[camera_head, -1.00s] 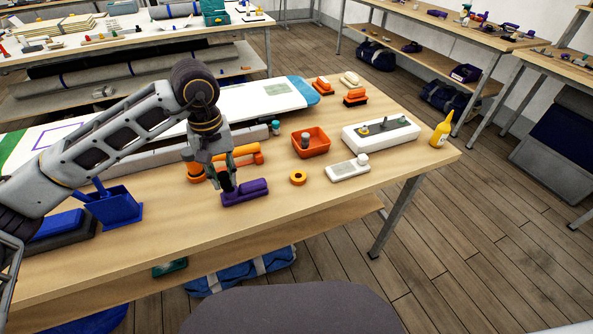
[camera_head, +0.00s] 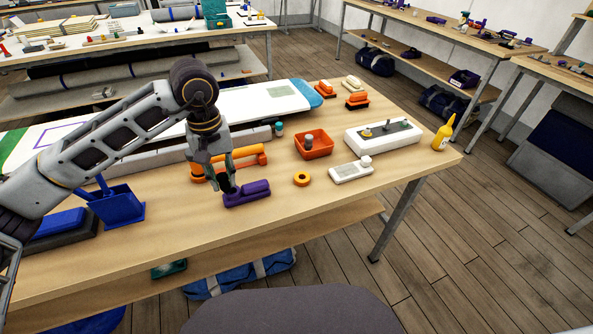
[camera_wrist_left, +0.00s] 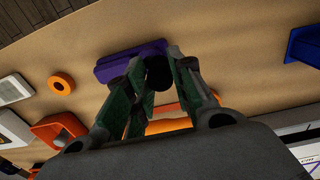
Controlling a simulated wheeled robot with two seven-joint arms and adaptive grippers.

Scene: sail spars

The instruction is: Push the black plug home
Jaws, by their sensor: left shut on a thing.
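The purple block (camera_head: 254,190) lies on the wooden table near its front edge. My left gripper (camera_head: 229,184) points down over the block's left end and is shut on the black plug. In the left wrist view the plug (camera_wrist_left: 158,73) is a dark round shape between the green-padded fingers, against the edge of the purple block (camera_wrist_left: 122,60). The fingers hide part of the plug, and I cannot tell how deep it sits in the block. My right gripper is out of view.
An orange ring (camera_head: 301,178), a white device (camera_head: 350,172) and an orange bin (camera_head: 313,152) stand to the right. An orange tool (camera_head: 250,160) lies just behind the gripper. The table in front of the block is clear.

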